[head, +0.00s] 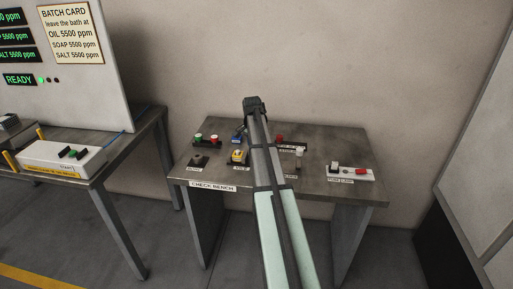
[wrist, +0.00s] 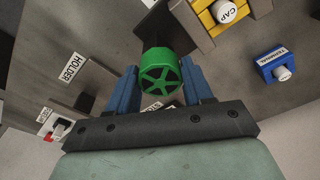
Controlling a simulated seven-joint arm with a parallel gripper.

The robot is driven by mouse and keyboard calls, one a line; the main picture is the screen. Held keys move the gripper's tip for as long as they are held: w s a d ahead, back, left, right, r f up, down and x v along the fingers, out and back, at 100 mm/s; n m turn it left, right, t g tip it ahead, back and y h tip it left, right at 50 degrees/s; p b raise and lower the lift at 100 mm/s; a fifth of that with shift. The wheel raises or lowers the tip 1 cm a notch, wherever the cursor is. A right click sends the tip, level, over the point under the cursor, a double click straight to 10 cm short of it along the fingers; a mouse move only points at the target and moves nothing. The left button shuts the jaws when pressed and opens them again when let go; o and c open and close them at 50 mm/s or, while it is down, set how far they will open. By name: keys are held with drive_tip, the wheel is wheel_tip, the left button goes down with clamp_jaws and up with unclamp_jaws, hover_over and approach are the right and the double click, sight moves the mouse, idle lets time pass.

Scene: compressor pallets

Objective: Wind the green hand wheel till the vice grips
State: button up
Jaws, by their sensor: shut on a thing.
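The green hand wheel (wrist: 160,72) shows in the wrist view as a spoked round wheel on a grey shaft. My gripper (wrist: 160,80) has one blue finger on each side of the wheel and is shut on it. The wheel's face points toward the wrist camera. In the head view my arm covers the middle of the check bench (head: 350,140), and the hand wheel and gripper cannot be made out there.
A yellow block labelled CAP (wrist: 207,14) and a blue block labelled TERMINAL (wrist: 278,62) stand near the wheel. A HOLDER label (wrist: 72,67) lies to its left. A white switch panel (head: 350,174) is at the bench's right. Another table (head: 120,135) stands left.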

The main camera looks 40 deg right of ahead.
drive_tip(key=shift+m, duration=0.4)
drive_tip(key=o, duration=1.1)
drive_tip(key=shift+o, duration=0.2)
drive_tip(key=shift+n, duration=1.9)
drive_tip(key=shift+n, duration=0.6)
drive_tip(key=shift+n+t, duration=0.3)
drive_tip(key=shift+n, duration=1)
